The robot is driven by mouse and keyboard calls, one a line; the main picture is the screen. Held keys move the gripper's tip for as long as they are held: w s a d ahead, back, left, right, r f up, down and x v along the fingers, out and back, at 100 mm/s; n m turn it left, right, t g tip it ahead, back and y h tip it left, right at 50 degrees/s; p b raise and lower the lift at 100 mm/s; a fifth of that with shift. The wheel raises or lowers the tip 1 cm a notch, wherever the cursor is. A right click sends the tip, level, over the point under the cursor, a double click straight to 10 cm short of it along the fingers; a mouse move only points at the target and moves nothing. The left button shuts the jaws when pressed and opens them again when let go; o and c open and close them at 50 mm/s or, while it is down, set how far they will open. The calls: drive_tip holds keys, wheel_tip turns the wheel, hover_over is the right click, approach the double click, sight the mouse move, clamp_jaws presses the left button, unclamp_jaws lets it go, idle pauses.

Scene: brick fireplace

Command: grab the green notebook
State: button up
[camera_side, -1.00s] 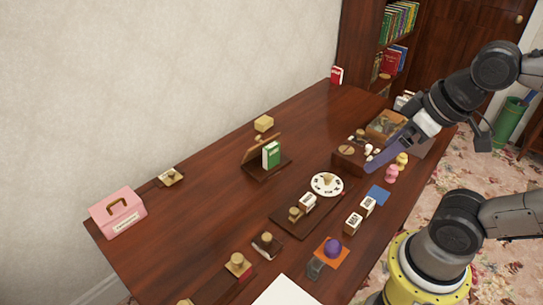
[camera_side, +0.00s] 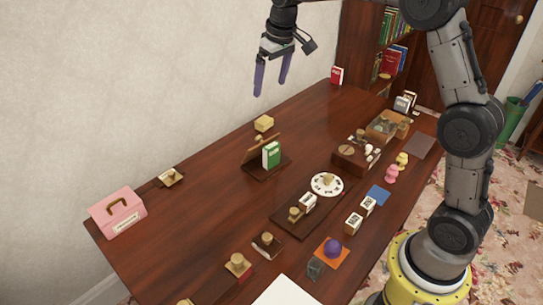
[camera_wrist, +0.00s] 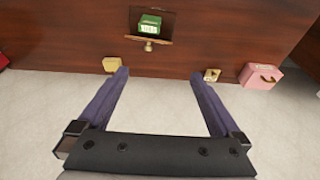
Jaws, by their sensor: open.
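The small green notebook (camera_side: 271,155) stands upright on a dark wooden stand (camera_side: 262,170) toward the back of the table, against the stand's tilted board. In the wrist view the green notebook (camera_wrist: 150,24) is at the top, a little left of centre and beyond the fingertips. My gripper (camera_side: 271,88), with two purple fingers, is open and empty. It hangs in the air above the far back part of the table, clear of the notebook. In the wrist view the fingers (camera_wrist: 159,74) are spread wide with nothing between them.
A yellow block (camera_side: 264,123) lies behind the stand. A pink box (camera_side: 119,212) and a small stamp (camera_side: 171,177) are at the left. A white round plate (camera_side: 327,184), a wooden box (camera_side: 356,156) and several stamps fill the right side. The wall runs along the back edge.

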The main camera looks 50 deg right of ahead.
drive_tip(key=g, duration=0.2)
hover_over(271, 157)
drive_tip(key=w, duration=0.2)
wheel_tip(271, 157, down, 12)
drive_tip(key=r, duration=0.1)
drive_tip(key=shift+m+g, duration=0.3)
drive_tip(key=shift+g, duration=0.1)
drive_tip(key=f, duration=0.4)
drive_tip(key=d+f, duration=0.1)
drive_tip(key=f, duration=0.8)
drive_tip(key=shift+s+d+f, duration=0.15)
drive_tip(key=shift+d, duration=0.1)
drive_tip(key=shift+s+f, duration=0.15)
drive_tip(key=shift+f, duration=1.3)
drive_tip(key=shift+s+f, duration=0.15)
drive_tip(key=shift+f, duration=1.25)
drive_tip(key=shift+c, duration=0.3)
drive_tip(key=c, duration=1.2)
drive_tip(key=shift+r, duration=0.1)
drive_tip(key=shift+c, duration=0.5)
drive_tip(key=shift+r, duration=0.1)
